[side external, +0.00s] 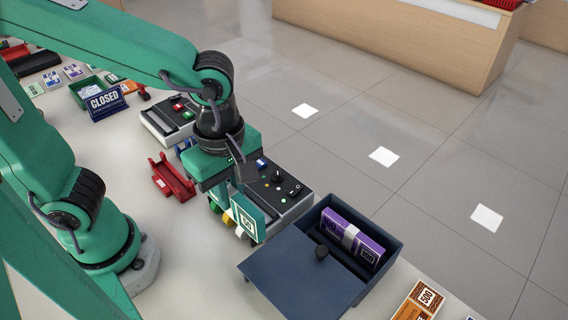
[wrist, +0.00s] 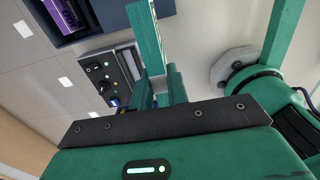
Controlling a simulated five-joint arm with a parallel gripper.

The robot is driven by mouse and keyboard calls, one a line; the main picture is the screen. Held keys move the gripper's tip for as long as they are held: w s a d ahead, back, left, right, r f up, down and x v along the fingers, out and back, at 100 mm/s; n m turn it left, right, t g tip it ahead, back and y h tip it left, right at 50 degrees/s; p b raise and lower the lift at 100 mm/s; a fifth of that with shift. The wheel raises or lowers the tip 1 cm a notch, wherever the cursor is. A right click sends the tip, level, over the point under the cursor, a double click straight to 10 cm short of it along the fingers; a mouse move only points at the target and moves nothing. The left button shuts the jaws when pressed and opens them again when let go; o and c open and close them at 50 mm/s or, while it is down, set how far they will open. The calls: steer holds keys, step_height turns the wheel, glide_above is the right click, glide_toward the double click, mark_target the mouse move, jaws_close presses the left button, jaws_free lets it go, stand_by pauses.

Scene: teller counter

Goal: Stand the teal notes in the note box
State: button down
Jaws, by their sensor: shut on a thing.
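A bundle of teal notes (side external: 248,218) is held upright on edge in my gripper (side external: 231,194), above the counter. In the wrist view the teal notes (wrist: 146,38) stick out beyond my gripper (wrist: 160,88), which is shut on them. The dark blue note box (side external: 396,247) stands to the right of the notes, apart from them. Its lid (side external: 300,275), with a black knob, lies over the left part and leaves the right part open. Purple notes (side external: 352,238) with a white band stand in the open part. The box also shows in the wrist view (wrist: 110,14).
A grey control panel with a knob (side external: 278,188) stands right behind my gripper. A red holder (side external: 172,180), another grey device (side external: 166,124) and a blue CLOSED sign (side external: 104,102) are to the left. Orange notes (side external: 420,302) lie right of the box.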

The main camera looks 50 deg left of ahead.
steer(key=w+d+f, duration=0.3)
steer(key=w+d, duration=0.9)
steer(key=d, duration=0.1)
steer(key=shift+w+d+f, duration=0.15)
steer(key=shift+d, duration=0.25)
steer(key=shift+f, duration=2)
steer(key=shift+f, duration=3.6)
